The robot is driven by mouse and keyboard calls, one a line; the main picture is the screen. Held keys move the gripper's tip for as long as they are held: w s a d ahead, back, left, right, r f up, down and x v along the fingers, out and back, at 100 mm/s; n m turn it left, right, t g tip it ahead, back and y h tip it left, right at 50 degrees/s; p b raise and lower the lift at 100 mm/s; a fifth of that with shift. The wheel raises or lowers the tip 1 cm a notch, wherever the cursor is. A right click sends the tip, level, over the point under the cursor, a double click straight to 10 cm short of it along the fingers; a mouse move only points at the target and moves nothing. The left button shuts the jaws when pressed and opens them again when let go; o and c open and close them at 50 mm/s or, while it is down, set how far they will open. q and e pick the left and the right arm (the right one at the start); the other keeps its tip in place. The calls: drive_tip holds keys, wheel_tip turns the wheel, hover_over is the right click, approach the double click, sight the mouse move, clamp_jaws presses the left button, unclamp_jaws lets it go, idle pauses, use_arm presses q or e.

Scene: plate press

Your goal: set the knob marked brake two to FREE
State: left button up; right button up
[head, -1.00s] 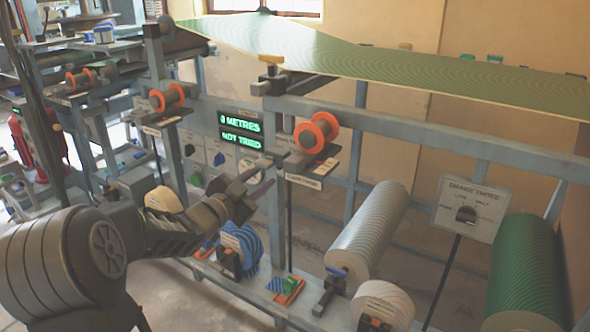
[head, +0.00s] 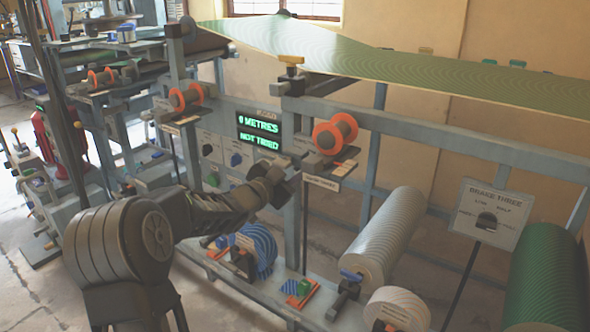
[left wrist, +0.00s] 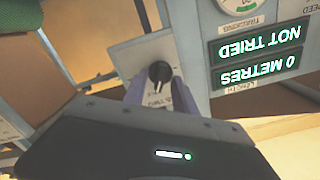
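In the left wrist view, a small black knob (left wrist: 158,73) sits on a pale plate (left wrist: 125,58) whose lettering is upside down and partly hidden, ending in what looks like TWO. The purple fingers of my left gripper (left wrist: 160,84) stand on either side of the knob, apart, with the knob between their tips. I cannot read which setting the knob points to. In the head view, my left gripper (head: 286,184) is at the frame below the display, and it hides this knob and plate. My right gripper is not in view.
A display (head: 259,132) reads 0 METRES, NOT TRIED. A BRAKE THREE plate (head: 500,207) with its own black knob (head: 487,221) is at the right. An orange-flanged spool (head: 336,133) sits just above and right of my gripper. Grey (head: 392,238) and green (head: 548,270) rolls stand below.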

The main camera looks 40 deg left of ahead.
use_arm(q)
drive_tip(key=shift+c, duration=0.5)
clamp_jaws()
